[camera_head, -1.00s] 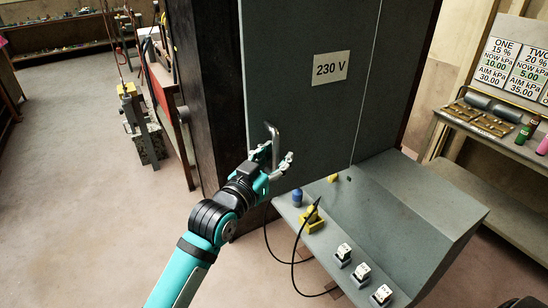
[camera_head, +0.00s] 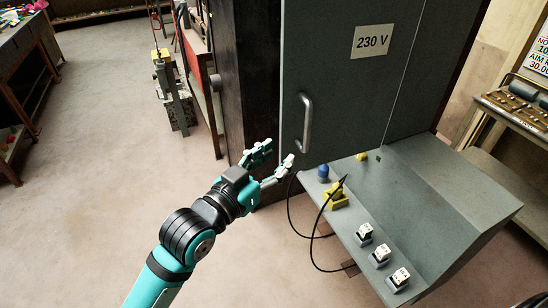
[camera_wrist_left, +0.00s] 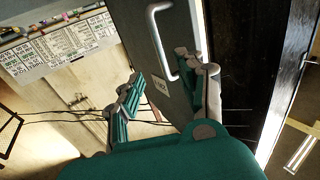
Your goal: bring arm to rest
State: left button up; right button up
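My left gripper (camera_head: 279,160) is open and empty in the head view, just left of and below the cabinet door's handle. Its two fingers also show spread apart in the left wrist view (camera_wrist_left: 165,95). The grey metal handle (camera_head: 305,122) is a bent bar on the grey cabinet door (camera_head: 345,105), which carries a 230 V label. In the left wrist view the handle (camera_wrist_left: 157,38) lies beyond the fingers, with nothing gripped. I do not see my right gripper.
A sloped grey console (camera_head: 425,205) stands below the cabinet, with a yellow block (camera_head: 336,196), a blue knob (camera_head: 323,172) and several white switches. Black cables hang at its left edge. A workbench (camera_head: 515,110) stands at the right. The floor (camera_head: 110,150) at the left is clear.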

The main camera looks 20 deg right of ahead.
dwell(0.3)
pick_arm(q)
jog(key=w+a+f+n+y+b, duration=0.1)
jog(key=w+a+f+n+y, duration=0.2)
jog(key=f, duration=0.9)
jog(key=w+a+f+n+y, duration=0.25)
jog(key=w+a+f, duration=0.2)
jog(key=f, duration=0.75)
jog(key=s+a+f+n+g+y+b, duration=0.15)
jog(key=s+a+f, duration=0.35)
jog(key=f, duration=0.6)
jog(key=s+a+f+g+y+p, duration=0.1)
jog(key=s+a+f+y, duration=0.25)
jog(key=a+f, duration=0.45)
jog(key=s+a+f+g+y+b, duration=0.1)
jog(key=s+a+f, duration=0.35)
jog(key=f, duration=0.85)
jog(key=s+a+f+g+y, duration=0.1)
jog(key=s+a+f, duration=0.3)
jog(key=s, duration=0.7)
jog(key=s+a+f+n+g+y+b, duration=0.1)
jog(key=s+a+f+g, duration=0.2)
jog(key=s+f, duration=0.4)
jog(key=s+a+f+g+y, duration=0.1)
jog(key=s+a+f, duration=0.4)
jog(key=s, duration=1.2)
jog(key=shift+s+a+f+n+g, duration=0.2)
jog(key=shift+a+f+n+g, duration=0.2)
jog(key=shift+f, duration=0.3)
